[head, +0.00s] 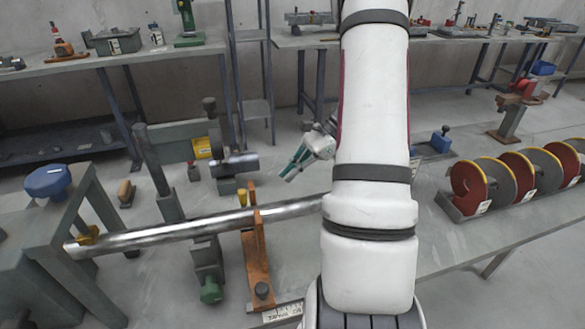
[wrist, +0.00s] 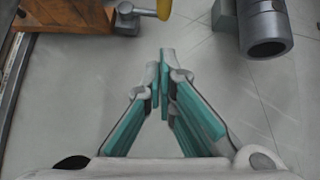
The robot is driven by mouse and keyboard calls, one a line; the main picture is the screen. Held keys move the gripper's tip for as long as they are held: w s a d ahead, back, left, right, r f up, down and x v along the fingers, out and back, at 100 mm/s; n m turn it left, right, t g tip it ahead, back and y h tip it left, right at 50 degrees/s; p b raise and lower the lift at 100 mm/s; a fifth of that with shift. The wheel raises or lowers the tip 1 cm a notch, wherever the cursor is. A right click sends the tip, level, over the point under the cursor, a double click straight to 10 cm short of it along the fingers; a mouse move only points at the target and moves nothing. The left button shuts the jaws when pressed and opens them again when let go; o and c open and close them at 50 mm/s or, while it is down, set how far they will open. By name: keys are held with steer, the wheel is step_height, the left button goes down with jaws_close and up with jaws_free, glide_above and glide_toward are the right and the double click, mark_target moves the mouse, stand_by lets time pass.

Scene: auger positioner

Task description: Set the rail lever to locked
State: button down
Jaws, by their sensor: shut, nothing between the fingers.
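A yellow-tipped part (head: 242,197), possibly the rail lever, stands beside the orange upright (head: 257,245) behind the long steel tube. What may be the same yellow grip (wrist: 164,8) is cut off by the top edge of the wrist view, ahead of the fingertips and apart from them. The lever's position cannot be read.
The steel tube (head: 180,233) crosses from the left stand to behind my arm. A dark cylinder (head: 236,164) also shows in the wrist view (wrist: 264,30). Red and grey discs (head: 513,180) stand in a rack at right.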

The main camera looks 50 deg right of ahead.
steer(key=x, duration=0.5)
steer(key=shift+a+f, duration=0.1)
steer(key=shift+f, duration=0.05)
steer(key=w+a, duration=0.1)
steer(key=a, duration=0.2)
steer(key=shift+w, duration=0.35)
steer(key=shift+w+a, duration=0.2)
steer(key=shift+a, duration=0.15)
steer(key=shift+w+a+n+g, duration=0.5)
steer(key=shift+w+n, duration=0.05)
steer(key=shift+n, duration=0.05)
